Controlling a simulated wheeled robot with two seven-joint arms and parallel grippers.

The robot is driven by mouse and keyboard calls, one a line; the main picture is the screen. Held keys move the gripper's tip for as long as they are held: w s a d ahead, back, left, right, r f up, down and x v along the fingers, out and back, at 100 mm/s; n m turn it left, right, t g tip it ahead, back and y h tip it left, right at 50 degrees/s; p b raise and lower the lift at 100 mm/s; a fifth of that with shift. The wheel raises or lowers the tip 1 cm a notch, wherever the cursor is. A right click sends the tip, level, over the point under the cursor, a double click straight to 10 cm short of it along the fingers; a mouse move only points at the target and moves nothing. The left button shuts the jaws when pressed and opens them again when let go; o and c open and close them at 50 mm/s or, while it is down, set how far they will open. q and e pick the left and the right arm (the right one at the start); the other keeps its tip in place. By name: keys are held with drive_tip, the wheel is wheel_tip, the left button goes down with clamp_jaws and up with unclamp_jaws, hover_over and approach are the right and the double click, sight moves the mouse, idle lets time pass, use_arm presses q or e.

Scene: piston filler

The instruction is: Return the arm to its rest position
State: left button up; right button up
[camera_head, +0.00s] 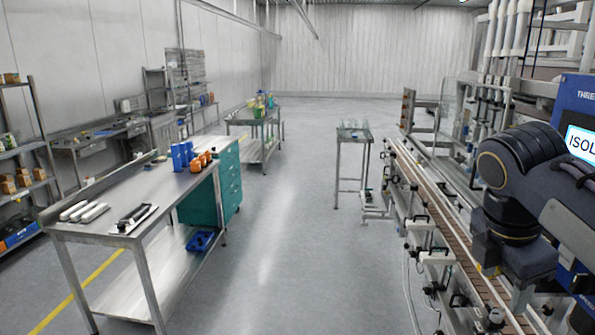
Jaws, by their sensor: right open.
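My right arm (520,155), dark grey and black, comes in from the right edge. It bends over the conveyor and points downward in front of the blue machine panel. My right gripper (492,268) is at the low end of this arm, over the near part of the conveyor (432,193). It is open, and no object shows in it. Its fingers are small and dark and mostly hidden by the arm. My left arm and left gripper are not in view.
A blue panel (575,95) and the filler's pipes stand close by on the right. A steel workbench (175,200) with blue and orange containers is at left. A small table (352,134) stands beyond the conveyor's left side. The grey floor aisle between is clear.

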drive_tip(key=s+a+f+m+t+y+b, duration=0.1)
drive_tip(key=s+a+f+m+y, duration=0.1)
drive_tip(key=f+m, duration=0.4)
drive_tip(key=s+a+f+m+t+y+b, duration=0.1)
drive_tip(key=s+a+f+m+y, duration=0.1)
drive_tip(key=s+a+f+m, duration=0.2)
drive_tip(key=s+a+f+m+t+y+b, duration=0.1)
drive_tip(key=s+a+f+m+y, duration=0.2)
drive_tip(key=s+f+m, duration=0.5)
wheel_tip(320, 180, down, 6)
drive_tip(key=shift+s+a+f+m+t, duration=0.1)
drive_tip(key=shift+s+a+m+t, duration=0.25)
drive_tip(key=shift+m, duration=0.85)
drive_tip(key=shift+w+d, duration=0.1)
drive_tip(key=shift+w, duration=0.05)
